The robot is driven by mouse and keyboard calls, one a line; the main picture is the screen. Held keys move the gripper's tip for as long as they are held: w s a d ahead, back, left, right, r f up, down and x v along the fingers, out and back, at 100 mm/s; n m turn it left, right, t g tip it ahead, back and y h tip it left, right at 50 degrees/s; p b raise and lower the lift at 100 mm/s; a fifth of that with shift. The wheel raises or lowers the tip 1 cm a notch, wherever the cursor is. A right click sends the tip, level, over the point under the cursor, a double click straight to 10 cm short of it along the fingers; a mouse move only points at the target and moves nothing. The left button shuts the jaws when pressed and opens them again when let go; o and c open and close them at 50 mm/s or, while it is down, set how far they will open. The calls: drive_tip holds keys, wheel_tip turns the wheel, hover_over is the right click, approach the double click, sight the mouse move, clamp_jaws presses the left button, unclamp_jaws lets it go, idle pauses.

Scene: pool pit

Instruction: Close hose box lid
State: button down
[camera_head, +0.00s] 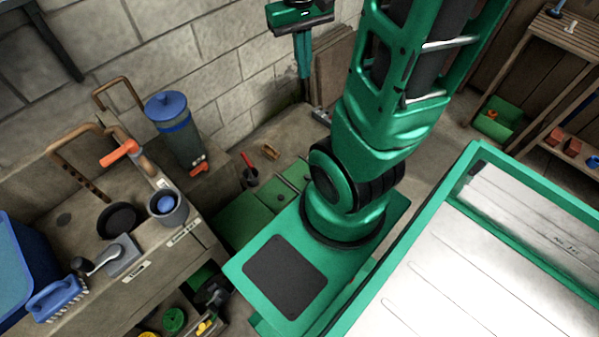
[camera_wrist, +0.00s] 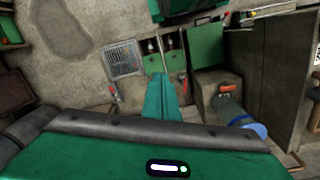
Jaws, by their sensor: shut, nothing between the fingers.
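My gripper (camera_head: 304,96) hangs down near the wall at the top middle of the head view. Its long green fingers are together, with nothing between them. The shut fingers (camera_wrist: 161,78) also show in the wrist view, pointing over the floor. Low green panels (camera_head: 240,220) lie between the workbench and my base. Green panels also show in the wrist view (camera_wrist: 206,45), apart from my fingers. These may belong to the hose box, but I cannot tell which is its lid or how far it stands open. My arm hides part of that area.
A block wall (camera_head: 215,65) stands behind.

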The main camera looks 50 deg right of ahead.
drive_tip(key=w+d+f+n+g+h, duration=0.1)
drive_tip(key=w+d+f+n, duration=0.25)
drive_tip(key=w+f, duration=0.7)
drive_tip(key=w+d+f+n+g, duration=0.15)
drive_tip(key=w+d+f, duration=0.25)
drive_tip(key=w+f, duration=0.7)
drive_tip(key=n, duration=0.5)
approach(300, 177)
drive_tip(key=f, duration=0.3)
drive_tip(key=shift+w+a+f, duration=0.25)
drive_tip(key=shift+w+a, duration=0.1)
drive_tip(key=shift+s+d, duration=0.3)
drive_tip(key=shift+s, duration=0.25)
drive_tip(key=shift+s+d, duration=0.25)
drive_tip(key=shift+s, duration=0.3)
drive_tip(key=shift+s+d+f, duration=0.2)
drive_tip(key=shift+s+d, duration=0.1)
drive_tip(key=shift+s, duration=0.3)
